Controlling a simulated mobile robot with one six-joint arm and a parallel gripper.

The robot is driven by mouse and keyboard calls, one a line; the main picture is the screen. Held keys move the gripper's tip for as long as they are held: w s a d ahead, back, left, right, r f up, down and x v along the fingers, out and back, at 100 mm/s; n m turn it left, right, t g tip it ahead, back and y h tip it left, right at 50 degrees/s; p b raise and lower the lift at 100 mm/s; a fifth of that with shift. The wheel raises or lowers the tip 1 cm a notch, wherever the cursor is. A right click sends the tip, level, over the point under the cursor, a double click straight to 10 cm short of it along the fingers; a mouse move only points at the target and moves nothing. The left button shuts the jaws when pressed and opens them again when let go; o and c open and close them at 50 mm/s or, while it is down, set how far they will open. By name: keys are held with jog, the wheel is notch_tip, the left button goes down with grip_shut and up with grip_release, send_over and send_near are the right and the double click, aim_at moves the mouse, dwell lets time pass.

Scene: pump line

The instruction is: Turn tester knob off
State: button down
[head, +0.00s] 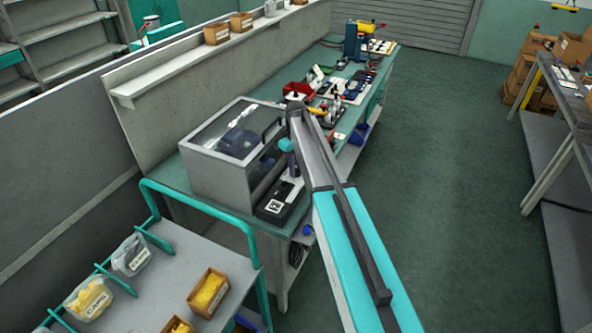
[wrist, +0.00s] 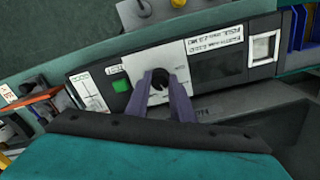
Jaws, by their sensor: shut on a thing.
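The tester (wrist: 213,64) is a dark box with a white plate, a green button (wrist: 121,85) and printed labels. It lies across the middle of the wrist view. Its round dark knob (wrist: 159,77) sits on the white plate. My gripper (wrist: 161,80) is shut on the knob, with a finger on each side of it. In the head view the tester (head: 280,203) stands on the bench at the front of a clear-lidded enclosure. My arm comes in from the lower right and hides part of it. The knob's pointer direction cannot be made out.
The grey enclosure (head: 213,172) stands directly behind the tester on the green bench (head: 172,170). A teal-railed cart (head: 195,215) with boxes and bags is at lower left. Tools and parts crowd the far bench. The floor (head: 430,180) to the right is clear.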

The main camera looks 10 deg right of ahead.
jog(key=n+b, duration=0.2)
jog(key=n, duration=0.4)
jog(key=shift+n+b, duration=0.3)
jog(key=shift+n, duration=0.1)
jog(key=n+b, duration=0.1)
jog(key=n, duration=0.2)
jog(key=shift+w, duration=0.1)
jog(key=shift+r+n+b, duration=0.1)
jog(key=shift+n+b, duration=0.2)
jog(key=shift+n, duration=1.7)
jog(key=c, duration=1.5)
grip_release()
jog(key=shift+c, duration=0.2)
notch_tip(320, 180, up, 14)
jog(key=b, duration=0.3)
